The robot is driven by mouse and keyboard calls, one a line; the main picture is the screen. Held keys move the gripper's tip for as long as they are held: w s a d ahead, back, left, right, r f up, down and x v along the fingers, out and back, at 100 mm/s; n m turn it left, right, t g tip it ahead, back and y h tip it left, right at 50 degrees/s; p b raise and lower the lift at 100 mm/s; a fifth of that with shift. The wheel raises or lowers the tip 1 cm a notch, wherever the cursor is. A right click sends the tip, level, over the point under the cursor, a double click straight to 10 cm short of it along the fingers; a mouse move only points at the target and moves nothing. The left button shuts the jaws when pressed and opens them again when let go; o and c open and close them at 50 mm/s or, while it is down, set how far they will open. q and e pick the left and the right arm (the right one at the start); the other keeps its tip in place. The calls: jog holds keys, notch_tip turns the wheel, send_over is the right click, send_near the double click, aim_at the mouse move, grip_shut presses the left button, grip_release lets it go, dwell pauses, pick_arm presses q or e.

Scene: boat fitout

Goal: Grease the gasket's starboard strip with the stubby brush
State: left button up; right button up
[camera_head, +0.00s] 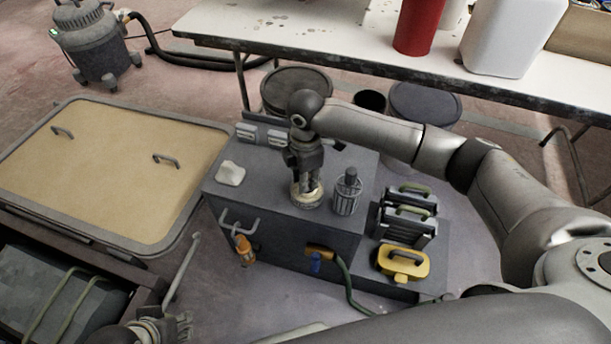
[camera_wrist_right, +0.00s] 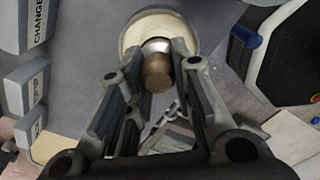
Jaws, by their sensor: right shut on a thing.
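My right gripper (camera_head: 308,180) is over the grey box top, pointing down into a round, pale-rimmed pot (camera_head: 306,199). In the wrist view the right gripper (camera_wrist_right: 158,75) is shut on the stubby brush (camera_wrist_right: 157,72), with a brown rounded handle end and a silvery band. The brush's bristles are hidden; its lower end is at the pot (camera_wrist_right: 133,31). A large cream hatch panel (camera_head: 115,165) with a grey rim lies at the left. I cannot make out the gasket's strips separately. My left gripper (camera_head: 178,328) is partly in view at the bottom left; its opening is unclear.
On the grey box (camera_head: 270,215) are a white lump (camera_head: 230,173), a caged cup (camera_head: 347,193) and labelled blocks (camera_head: 262,134). A yellow handled case (camera_head: 402,262) and dark handled racks (camera_head: 408,212) stand to the right. A white table (camera_head: 330,45) is behind.

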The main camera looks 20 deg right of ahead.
pick_arm(q)
jog(key=shift+f, duration=0.25)
dwell(0.4)
jog(key=shift+w+d+p, duration=0.1)
jog(key=shift+w+p, duration=0.15)
jog(key=shift+p, duration=0.05)
pick_arm(e)
jog(key=shift+f, duration=0.1)
pick_arm(q)
jog(key=shift+f, duration=0.2)
jog(key=shift+r, duration=0.2)
dwell(0.5)
